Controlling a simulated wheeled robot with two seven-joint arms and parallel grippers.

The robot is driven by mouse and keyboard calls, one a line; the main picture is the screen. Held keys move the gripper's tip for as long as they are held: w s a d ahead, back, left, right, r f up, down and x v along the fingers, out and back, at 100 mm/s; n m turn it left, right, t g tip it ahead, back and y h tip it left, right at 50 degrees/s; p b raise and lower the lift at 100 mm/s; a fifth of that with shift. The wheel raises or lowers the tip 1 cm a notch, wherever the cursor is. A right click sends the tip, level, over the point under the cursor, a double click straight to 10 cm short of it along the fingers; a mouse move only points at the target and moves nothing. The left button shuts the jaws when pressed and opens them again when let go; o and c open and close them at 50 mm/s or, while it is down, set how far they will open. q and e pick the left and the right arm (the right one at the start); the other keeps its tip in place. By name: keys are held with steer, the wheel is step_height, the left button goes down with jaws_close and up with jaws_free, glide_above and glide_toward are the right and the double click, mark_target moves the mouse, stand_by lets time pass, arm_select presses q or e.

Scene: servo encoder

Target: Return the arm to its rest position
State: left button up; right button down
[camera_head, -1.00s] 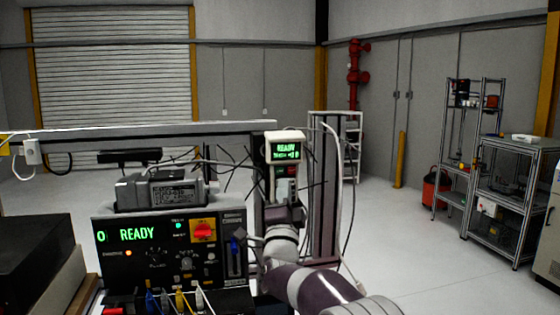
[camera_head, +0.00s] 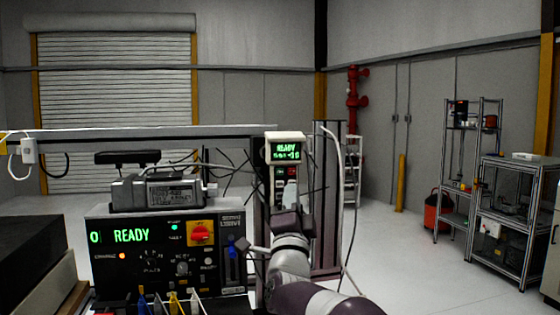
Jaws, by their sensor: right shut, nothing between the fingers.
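My right arm comes in from the bottom of the picture. My right gripper (camera_head: 287,216) is shut and empty, pointing away from me in front of the lower part of a small drive unit (camera_head: 285,147). The unit's green screen reads READY, and its small buttons show below the screen. I cannot tell the exact gap between gripper and unit. Left of the wrist stands a black control panel (camera_head: 125,263) with a green READY display, a red knob on a yellow plate (camera_head: 201,232), and a blue slider. My left gripper is not in view.
A grey encoder device (camera_head: 157,192) sits on top of the panel. Colored plugs (camera_head: 160,300) stick out at its lower front. A metal post (camera_head: 327,210) with a hanging cable stands just right of the gripper. The floor (camera_head: 400,265) on the right is clear up to a shelf rack (camera_head: 500,220).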

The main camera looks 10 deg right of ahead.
steer(key=w+a+f+n+g+y, duration=0.1)
steer(key=a+f+n+g+y, duration=0.15)
steer(key=f+n, duration=0.4)
steer(key=w+a+f+n+g+y, duration=0.1)
steer(key=a+f+n+g+y, duration=0.2)
steer(key=f, duration=0.7)
steer(key=s+f+n+g+y, duration=0.1)
steer(key=s+f+n+g, duration=0.15)
steer(key=f, duration=0.45)
steer(key=s+f+n+g+y, duration=0.2)
steer(key=s+f+g, duration=0.2)
steer(key=f, duration=0.2)
steer(key=s+d+f+n+g, duration=0.1)
steer(key=s+f+g, duration=0.2)
steer(key=s, duration=0.6)
steer(key=s+d+f+n+g+h, duration=0.1)
steer(key=s+d+f+g, duration=0.1)
steer(key=s+f+g, duration=0.2)
steer(key=s+d+f+n+g, duration=0.2)
steer(key=s+f, duration=0.6)
steer(key=s, duration=0.7)
steer(key=shift+g, duration=0.7)
steer(key=shift+w+f, duration=0.1)
